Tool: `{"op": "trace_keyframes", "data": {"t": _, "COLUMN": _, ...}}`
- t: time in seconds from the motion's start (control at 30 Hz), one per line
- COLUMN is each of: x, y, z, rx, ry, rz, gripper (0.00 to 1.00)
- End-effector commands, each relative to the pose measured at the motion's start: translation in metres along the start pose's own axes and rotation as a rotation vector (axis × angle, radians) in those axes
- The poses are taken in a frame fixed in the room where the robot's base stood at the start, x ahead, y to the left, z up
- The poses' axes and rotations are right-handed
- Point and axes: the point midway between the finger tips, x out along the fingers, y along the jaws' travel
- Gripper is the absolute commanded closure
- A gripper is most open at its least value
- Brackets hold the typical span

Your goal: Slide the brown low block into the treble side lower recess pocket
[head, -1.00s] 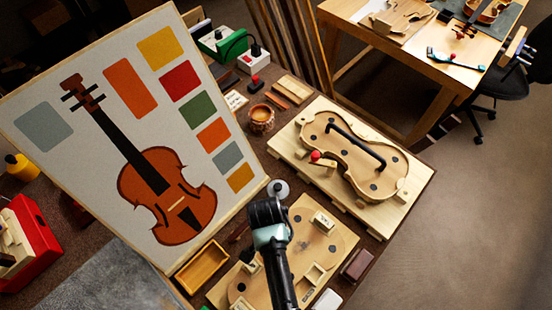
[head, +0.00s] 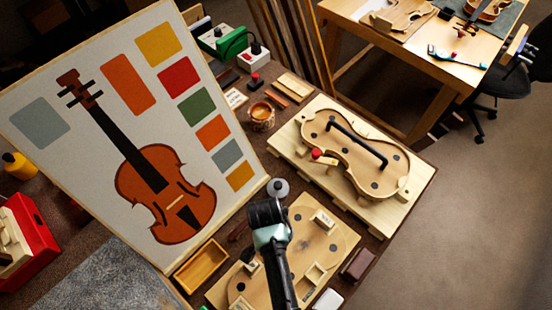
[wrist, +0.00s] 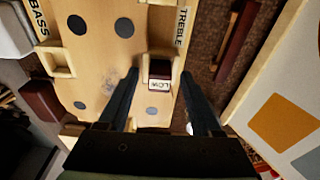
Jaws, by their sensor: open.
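The brown low block (wrist: 159,68) shows in the wrist view on the treble side of the pale violin-shaped board (wrist: 105,70). Its pale end, marked LOW, faces my gripper. It lies at the treble-side lower recess pocket (wrist: 176,64), whose pale edges show beside it; I cannot tell how deep it sits. My gripper (wrist: 158,80) is open, with one finger on each side of the block and a gap to each. In the head view my wrist (head: 268,222) is over the near board (head: 320,240), and the fingers are hidden.
An empty bass-side pocket (wrist: 58,62) is opposite. A dark red box (head: 357,265) lies right of the board, and a wooden tray (head: 201,265) left. A tall violin picture panel (head: 120,130) stands at the left. A second violin fixture (head: 355,155) lies beyond.

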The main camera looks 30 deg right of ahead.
Motion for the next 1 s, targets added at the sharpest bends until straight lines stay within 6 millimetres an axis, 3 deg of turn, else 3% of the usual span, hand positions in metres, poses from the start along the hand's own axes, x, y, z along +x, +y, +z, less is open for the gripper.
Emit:
{"op": "trace_keyframes", "data": {"t": 0.27, "x": -0.019, "y": 0.000, "z": -0.001, "rx": 0.000, "ry": 0.002, "rz": -0.002, "gripper": 0.34}}
{"op": "trace_keyframes", "data": {"t": 0.7, "x": -0.107, "y": -0.001, "z": 0.000, "rx": 0.000, "ry": 0.002, "rz": -0.004, "gripper": 0.34}}
{"op": "trace_keyframes", "data": {"t": 1.0, "x": -0.129, "y": 0.000, "z": 0.000, "rx": -0.001, "ry": 0.000, "rz": 0.000, "gripper": 0.34}}
